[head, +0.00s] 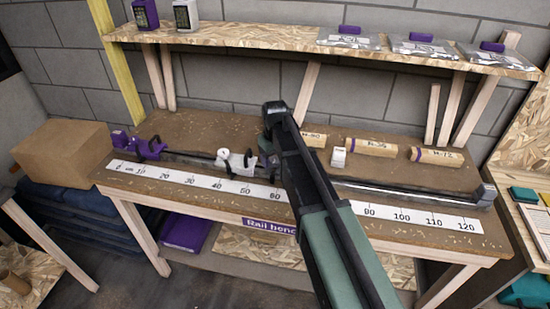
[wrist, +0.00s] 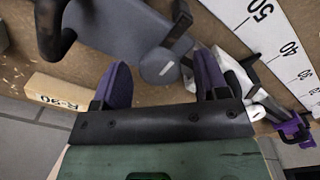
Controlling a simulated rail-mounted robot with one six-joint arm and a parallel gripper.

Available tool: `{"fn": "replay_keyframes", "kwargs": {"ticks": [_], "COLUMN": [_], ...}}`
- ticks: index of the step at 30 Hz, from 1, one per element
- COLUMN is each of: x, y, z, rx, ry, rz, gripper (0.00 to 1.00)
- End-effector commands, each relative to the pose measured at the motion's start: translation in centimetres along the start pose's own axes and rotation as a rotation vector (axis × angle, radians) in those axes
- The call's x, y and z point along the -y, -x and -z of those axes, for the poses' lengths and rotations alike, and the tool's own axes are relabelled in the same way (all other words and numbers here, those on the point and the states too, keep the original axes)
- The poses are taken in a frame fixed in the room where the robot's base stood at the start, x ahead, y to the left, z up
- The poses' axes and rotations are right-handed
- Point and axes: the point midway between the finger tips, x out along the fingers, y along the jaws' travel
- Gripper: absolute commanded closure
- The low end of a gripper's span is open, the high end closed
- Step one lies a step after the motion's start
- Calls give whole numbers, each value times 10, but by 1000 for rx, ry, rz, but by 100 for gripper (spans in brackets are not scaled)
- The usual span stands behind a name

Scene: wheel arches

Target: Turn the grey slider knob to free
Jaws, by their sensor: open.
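In the wrist view a large grey body (wrist: 125,35), which looks like the grey slider, lies just beyond my gripper (wrist: 163,80). It has a round end with a marking and a dark bar beside it; I cannot tell which part is the knob or how it is turned. My two purple fingers are apart, with the round end ahead of the gap; contact cannot be told. In the head view my arm hides most of that spot. The white slider (head: 237,162) with its black handle stands left of it, also in the wrist view (wrist: 233,73).
A purple clamp (head: 142,147) stands at the left rail end, a grey stop (head: 484,194) at the right. The numbered scale (head: 225,184) runs along the front. Wooden tubes (head: 372,148) and a small white block (head: 338,158) lie behind the rail. A shelf (head: 250,35) hangs above.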

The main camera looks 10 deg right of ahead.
Motion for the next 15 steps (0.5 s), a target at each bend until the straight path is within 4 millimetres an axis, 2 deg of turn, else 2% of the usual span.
{"fn": "replay_keyframes", "kwargs": {"ticks": [5, 12, 15], "x": [0, 0, 0], "y": [27, 88, 105], "z": [0, 0, 0], "rx": [0, 0, 0], "ry": [0, 0, 0], "rz": [0, 0, 0], "gripper": [33, 33, 33]}}
